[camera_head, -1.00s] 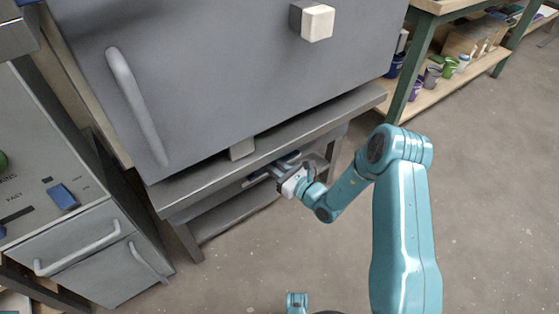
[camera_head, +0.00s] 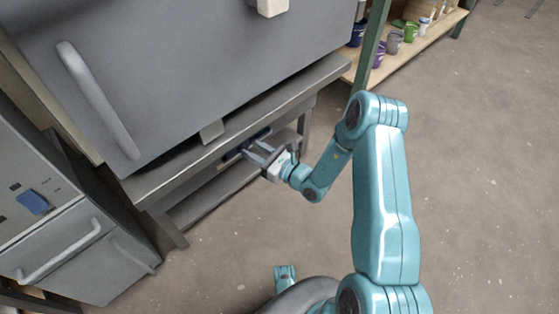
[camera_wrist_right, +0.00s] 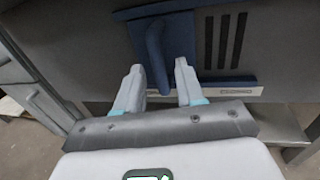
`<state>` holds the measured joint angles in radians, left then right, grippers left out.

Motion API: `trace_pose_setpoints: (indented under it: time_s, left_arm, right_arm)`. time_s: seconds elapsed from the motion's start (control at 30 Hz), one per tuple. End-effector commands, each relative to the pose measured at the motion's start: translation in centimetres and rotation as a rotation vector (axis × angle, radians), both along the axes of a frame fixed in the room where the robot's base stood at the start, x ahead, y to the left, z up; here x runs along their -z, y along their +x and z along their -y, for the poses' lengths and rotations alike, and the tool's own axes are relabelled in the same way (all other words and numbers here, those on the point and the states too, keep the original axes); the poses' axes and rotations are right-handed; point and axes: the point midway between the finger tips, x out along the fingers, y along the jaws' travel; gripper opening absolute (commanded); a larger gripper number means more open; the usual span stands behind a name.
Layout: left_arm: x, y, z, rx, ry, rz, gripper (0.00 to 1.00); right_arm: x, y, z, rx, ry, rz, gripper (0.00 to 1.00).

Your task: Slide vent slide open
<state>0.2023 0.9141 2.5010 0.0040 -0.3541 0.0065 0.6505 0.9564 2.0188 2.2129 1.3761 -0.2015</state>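The vent slide is a dark blue plate (camera_wrist_right: 180,40) with a blue bent handle (camera_wrist_right: 154,45), on the grey panel under the kiln in the right wrist view. Dark vertical slots (camera_wrist_right: 231,42) show to the right of the plate. In the head view only a little blue of the slide (camera_head: 232,155) shows by my fingers. My right gripper (camera_head: 256,151) is open, reaching toward the slide from the front. In the right wrist view its two fingers (camera_wrist_right: 158,68) stand apart, with the handle's lower end between them. Contact with the handle cannot be told. My left gripper is out of view.
The grey kiln body (camera_head: 200,70) stands on a metal stand (camera_head: 175,185) above the slide. A control cabinet (camera_head: 60,225) with a blue switch is at the left. A shelf (camera_head: 425,40) with small buckets is at the back right. The floor at right is clear.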

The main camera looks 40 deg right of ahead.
Motion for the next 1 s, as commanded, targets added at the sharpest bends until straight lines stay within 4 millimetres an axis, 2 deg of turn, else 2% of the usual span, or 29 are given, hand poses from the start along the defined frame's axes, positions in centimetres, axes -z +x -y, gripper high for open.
trace_pose_setpoints:
  time_s: [0.03,0.2,0.43,0.63,1.0]
  left_arm:
    - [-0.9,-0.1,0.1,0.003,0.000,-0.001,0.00]
    - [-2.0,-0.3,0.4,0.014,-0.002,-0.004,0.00]
    - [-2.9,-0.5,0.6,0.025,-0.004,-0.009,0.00]
    - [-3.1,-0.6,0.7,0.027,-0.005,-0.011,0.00]
    - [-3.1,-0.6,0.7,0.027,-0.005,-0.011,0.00]
  right_arm:
    - [-0.4,-1.4,0.5,0.005,0.004,-0.006,0.38]
    - [-0.3,-5.9,1.8,0.007,0.004,-0.006,0.38]
    - [-0.2,-10.5,3.0,0.005,0.002,-0.003,0.38]
    - [-0.1,-12.1,3.4,0.001,0.002,-0.002,0.38]
    - [0.0,-12.2,3.4,0.001,0.001,-0.001,0.38]
